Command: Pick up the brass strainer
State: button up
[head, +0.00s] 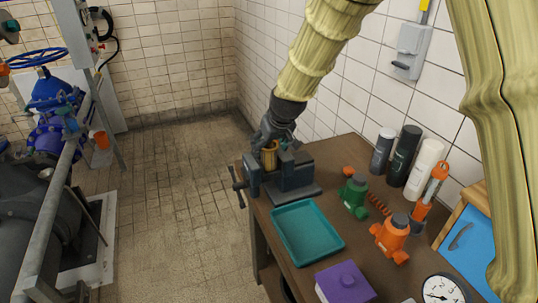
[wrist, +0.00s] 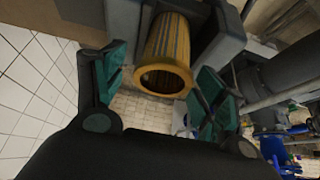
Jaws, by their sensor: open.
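The brass strainer (head: 270,153) is a gold-coloured slotted cylinder at the grey bench vise (head: 291,181), at the far left corner of the brown workbench. In the wrist view the strainer (wrist: 168,52) shows its open round end toward me, with the vise (wrist: 222,35) close around it. My gripper (head: 275,138) is at the strainer in the head view and partly hides it. In the wrist view my gripper (wrist: 160,92) is open, one finger on each side of the strainer's near end. I cannot tell whether the fingers touch it.
A teal tray (head: 339,242) lies in front of the vise, with a purple box (head: 345,283) nearer. Green (head: 354,197) and orange (head: 391,237) valves, several bottles and a gauge (head: 442,290) crowd the bench's right side. A tiled wall stands behind.

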jog(key=shift+a+f, duration=0.1)
jog(key=shift+f, duration=0.05)
jog(key=shift+w+f, duration=0.15)
jog(key=shift+f, duration=0.05)
jog(key=shift+r, duration=0.1)
jog(key=c, duration=1.2)
jog(key=shift+o, duration=0.2)
